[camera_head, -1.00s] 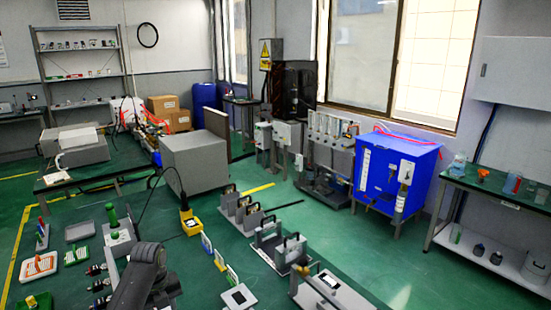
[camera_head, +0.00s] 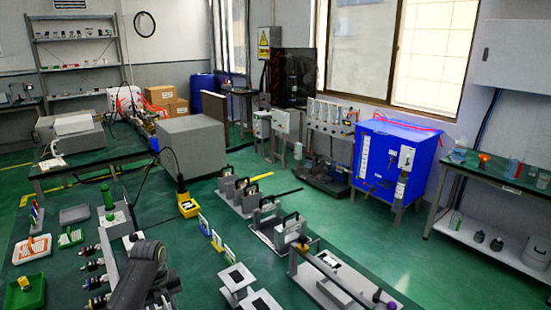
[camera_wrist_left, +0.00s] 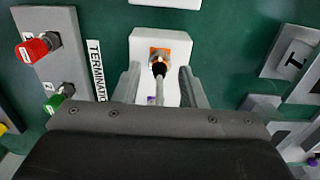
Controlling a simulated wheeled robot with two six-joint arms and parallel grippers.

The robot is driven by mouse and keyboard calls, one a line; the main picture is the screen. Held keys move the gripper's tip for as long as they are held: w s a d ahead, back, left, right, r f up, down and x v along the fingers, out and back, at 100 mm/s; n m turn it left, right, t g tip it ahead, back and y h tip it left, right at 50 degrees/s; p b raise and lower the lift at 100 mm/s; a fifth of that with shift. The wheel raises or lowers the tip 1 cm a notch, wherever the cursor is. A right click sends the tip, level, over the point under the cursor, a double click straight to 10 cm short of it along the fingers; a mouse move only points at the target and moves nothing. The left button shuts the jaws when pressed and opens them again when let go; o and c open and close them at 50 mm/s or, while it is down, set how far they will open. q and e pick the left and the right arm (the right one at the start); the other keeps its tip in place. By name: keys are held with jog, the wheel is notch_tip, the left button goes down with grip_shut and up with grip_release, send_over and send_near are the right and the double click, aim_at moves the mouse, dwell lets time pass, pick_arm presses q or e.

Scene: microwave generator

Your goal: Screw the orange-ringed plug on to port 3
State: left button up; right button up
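A light grey stem runs from the plug back towards my gripper. My left gripper (camera_wrist_left: 159,88) is open, with one finger on each side of the stem and visible gaps to both. To the left stands a grey panel (camera_wrist_left: 63,75) marked TERMINATION, with a red-capped plug (camera_wrist_left: 32,50) and a green-capped plug (camera_wrist_left: 56,103). I cannot read a port 3 mark. In the head view my left arm hides its gripper. My right gripper is out of view.
In the head view a row of connectors (camera_head: 92,265) lies left of my left arm. Grey fixtures (camera_head: 268,222) stand to the right.

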pick_arm(q)
jog(key=shift+f, duration=0.6)
jog(key=shift+p, duration=0.65)
dwell(0.8)
grip_shut()
jog(key=shift+r, duration=0.15)
